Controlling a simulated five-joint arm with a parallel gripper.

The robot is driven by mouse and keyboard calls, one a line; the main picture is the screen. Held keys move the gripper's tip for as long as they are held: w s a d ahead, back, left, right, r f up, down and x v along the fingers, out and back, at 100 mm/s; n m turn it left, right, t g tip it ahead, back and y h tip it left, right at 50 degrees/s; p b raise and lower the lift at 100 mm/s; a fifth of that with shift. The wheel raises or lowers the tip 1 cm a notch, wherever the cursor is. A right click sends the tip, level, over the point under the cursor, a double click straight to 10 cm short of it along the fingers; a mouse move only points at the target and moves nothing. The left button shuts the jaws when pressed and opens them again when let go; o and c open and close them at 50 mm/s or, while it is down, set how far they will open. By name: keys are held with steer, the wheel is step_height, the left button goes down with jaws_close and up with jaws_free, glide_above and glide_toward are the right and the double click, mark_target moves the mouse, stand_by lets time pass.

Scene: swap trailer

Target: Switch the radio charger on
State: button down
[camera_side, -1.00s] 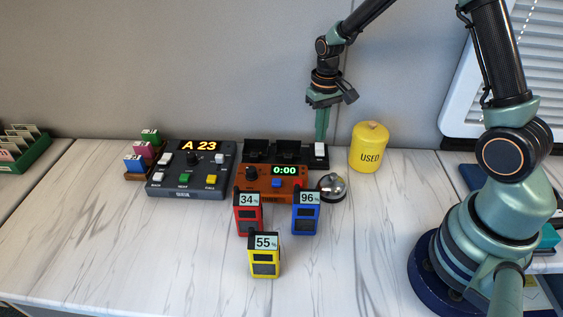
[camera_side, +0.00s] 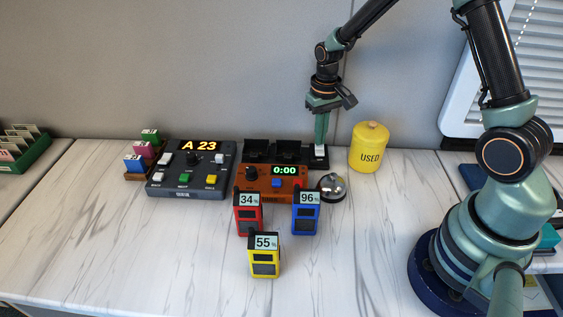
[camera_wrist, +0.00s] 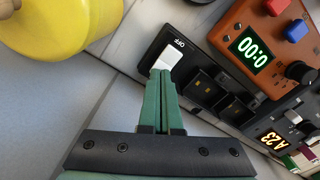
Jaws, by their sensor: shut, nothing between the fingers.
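The radio charger (camera_side: 285,165) is a long black unit along the wall, behind the orange timer. Its empty bays (camera_wrist: 205,88) show in the wrist view. A white rocker switch (camera_wrist: 168,59) sits on its end, beside a label that reads OFF. My gripper (camera_side: 320,143) is shut and empty, pointing down over that end of the charger. In the wrist view its green fingertips (camera_wrist: 163,73) are at the white switch and cover part of it. I cannot tell how hard they press.
The yellow USED canister (camera_side: 369,148) stands close, right of my gripper. The orange timer (camera_side: 275,184) reads 0:00, with a bell (camera_side: 332,188) beside it. Red (camera_side: 248,215), blue (camera_side: 306,214) and yellow (camera_side: 264,256) radios stand in front. A dark console (camera_side: 190,170) reads A 23.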

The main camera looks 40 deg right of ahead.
steer(key=shift+f, duration=0.3)
steer(key=shift+r, duration=3.55)
steer(key=s+a+r+n+t, duration=0.1)
steer(key=s+a+r+t, duration=0.1)
steer(key=s+r, duration=0.4)
steer(key=s+a+r+n+t, duration=0.2)
steer(key=s+a+r+t, duration=0.1)
steer(key=s+r, duration=0.4)
steer(key=shift+a+r+t, duration=0.3)
steer(key=shift+a+r, duration=0.05)
steer(key=shift+a, duration=0.4)
